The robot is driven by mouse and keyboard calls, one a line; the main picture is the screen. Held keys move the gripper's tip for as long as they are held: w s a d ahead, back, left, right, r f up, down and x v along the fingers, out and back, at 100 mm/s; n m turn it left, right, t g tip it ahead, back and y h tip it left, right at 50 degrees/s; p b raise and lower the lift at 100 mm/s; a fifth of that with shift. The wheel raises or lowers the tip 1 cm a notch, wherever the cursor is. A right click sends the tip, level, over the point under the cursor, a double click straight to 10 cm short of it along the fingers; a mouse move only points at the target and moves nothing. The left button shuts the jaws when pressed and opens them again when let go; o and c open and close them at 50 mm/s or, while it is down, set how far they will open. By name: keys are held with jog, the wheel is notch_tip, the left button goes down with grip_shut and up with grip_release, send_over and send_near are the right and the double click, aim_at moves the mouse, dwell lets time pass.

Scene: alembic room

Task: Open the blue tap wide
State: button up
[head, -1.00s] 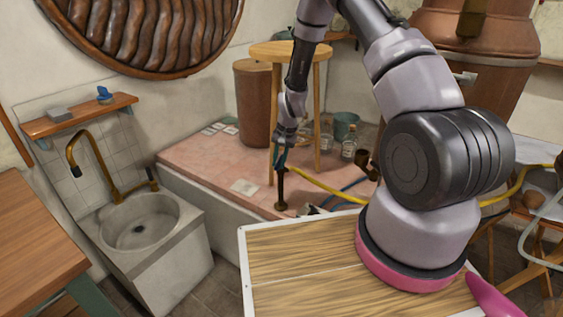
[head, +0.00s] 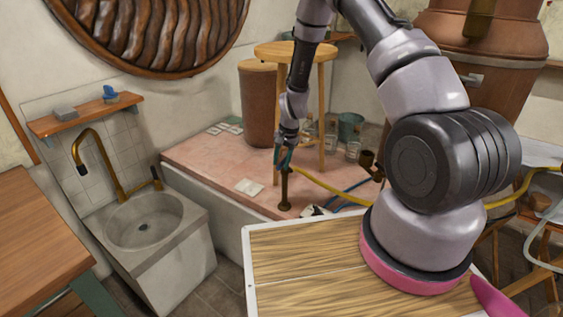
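My gripper (head: 286,152) points down at the top of a short dark brass standpipe (head: 285,190) on the pink tiled platform. A small teal-blue part (head: 279,156) shows at the gripper's end, just above the standpipe. It is too small to tell whether this is the blue tap's handle or part of my gripper. I cannot tell whether the fingers touch it, or whether they are open or shut.
A wooden stool (head: 294,52) stands close behind my gripper. A yellow hose (head: 335,193) and a blue hose (head: 350,188) run to the right. Glass jars (head: 352,150) stand behind. A stone sink (head: 150,228) with a brass faucet (head: 103,165) is at left.

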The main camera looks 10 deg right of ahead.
dwell(0.3)
notch_tip(320, 180, up, 11)
jog(key=s+d, duration=0.1)
jog(key=shift+s+d+f, duration=0.15)
jog(key=shift+d+f, duration=0.05)
jog(key=shift+d, duration=0.15)
jog(key=s+d+r+n+t, duration=0.15)
jog(key=s+r, duration=0.25)
jog(key=r, duration=0.8)
jog(key=s+d+r+t, duration=0.1)
jog(key=s+d+r, duration=0.15)
jog(key=r, duration=1.05)
jog(key=s+d+r+n+t, duration=0.1)
jog(key=s+r, duration=0.5)
jog(key=s, duration=0.4)
jog(key=s+d+r+n+t, duration=0.1)
jog(key=s+d+r+t, duration=0.1)
jog(key=s+r, duration=0.4)
jog(key=s, duration=0.5)
jog(key=shift+d+r, duration=0.15)
jog(key=shift+d, duration=0.15)
jog(key=shift+w, duration=0.1)
